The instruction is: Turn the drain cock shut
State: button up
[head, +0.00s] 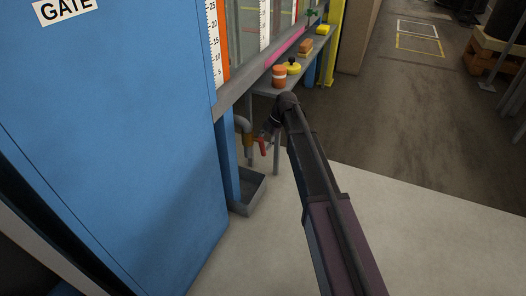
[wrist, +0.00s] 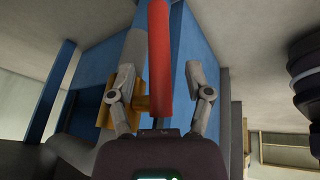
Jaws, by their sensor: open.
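The drain cock has a red lever (head: 262,146) and a brass body (head: 249,141) on a grey pipe (head: 243,124) under the flume's near end. In the head view the lever hangs downward from the body. In the wrist view the red lever (wrist: 159,60) runs lengthwise between my two fingers, with the brass body (wrist: 128,103) partly behind the left finger. My gripper (wrist: 160,72) is open, with a visible gap on each side of the lever. In the head view my gripper (head: 270,126) is dark, small and partly hidden by my arm, right at the cock.
A grey drip tray (head: 262,186) sits on the floor below the cock, beside a blue post (head: 228,160). A blue panel (head: 110,130) fills the left. A grey shelf (head: 290,84) above holds an orange jar (head: 279,76) and a yellow item (head: 293,68).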

jog(key=shift+b+x, duration=0.95)
jog(key=shift+x, duration=0.4)
grip_shut()
